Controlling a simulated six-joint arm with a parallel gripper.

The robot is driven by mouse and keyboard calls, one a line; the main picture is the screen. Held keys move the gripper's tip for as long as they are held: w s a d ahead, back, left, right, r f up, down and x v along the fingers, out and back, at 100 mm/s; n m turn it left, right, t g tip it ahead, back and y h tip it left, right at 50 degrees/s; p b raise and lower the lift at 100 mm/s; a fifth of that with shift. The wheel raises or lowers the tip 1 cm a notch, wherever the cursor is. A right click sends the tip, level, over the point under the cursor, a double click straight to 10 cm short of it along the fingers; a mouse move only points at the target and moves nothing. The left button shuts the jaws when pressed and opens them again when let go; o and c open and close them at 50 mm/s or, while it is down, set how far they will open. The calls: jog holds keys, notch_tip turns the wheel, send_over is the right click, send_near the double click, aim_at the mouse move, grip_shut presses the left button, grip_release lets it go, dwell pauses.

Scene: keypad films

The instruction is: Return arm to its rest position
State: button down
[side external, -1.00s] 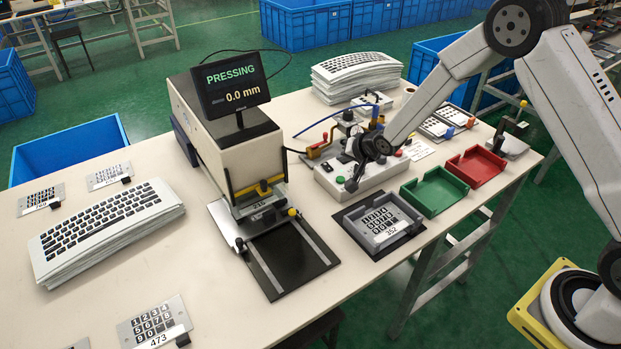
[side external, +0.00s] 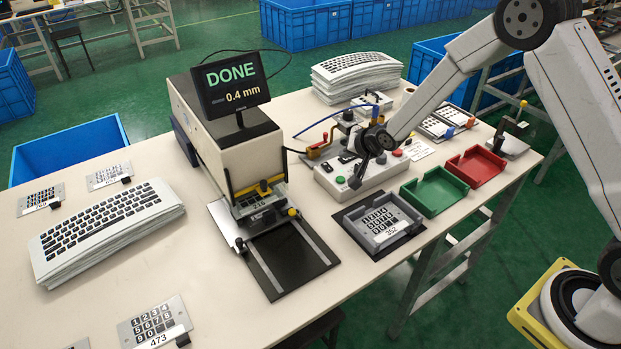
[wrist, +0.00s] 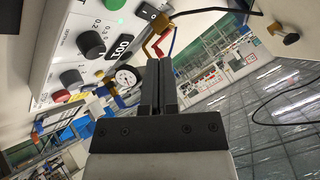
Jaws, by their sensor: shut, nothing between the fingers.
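My gripper (side external: 357,181) is shut and empty, above the front of the white control box (side external: 337,190) with its buttons and knobs. In the wrist view my shut fingers (wrist: 158,80) point toward the box (wrist: 85,30), whose green button, black knobs and red button show at the upper left. A gap shows between the fingertips and the box in the side view. The press (side external: 225,140) stands left of the box. Its screen (side external: 231,84) reads DONE, 0.4 mm.
A pressure gauge (wrist: 127,76) and tubing stand by the box. Keypad stacks lie left and behind.

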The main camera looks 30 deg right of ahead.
jog(key=s+r+n+g, duration=0.3)
jog(key=s+r, duration=0.1)
jog(key=s, duration=1)
jog(key=s+r+n+g, duration=0.3)
jog(key=s+r+n, duration=0.1)
jog(key=s, duration=1)
jog(key=shift+n+h, duration=0.3)
jog(key=shift+h, duration=0.1)
jog(key=shift+a+r, duration=0.1)
dwell(0.7)
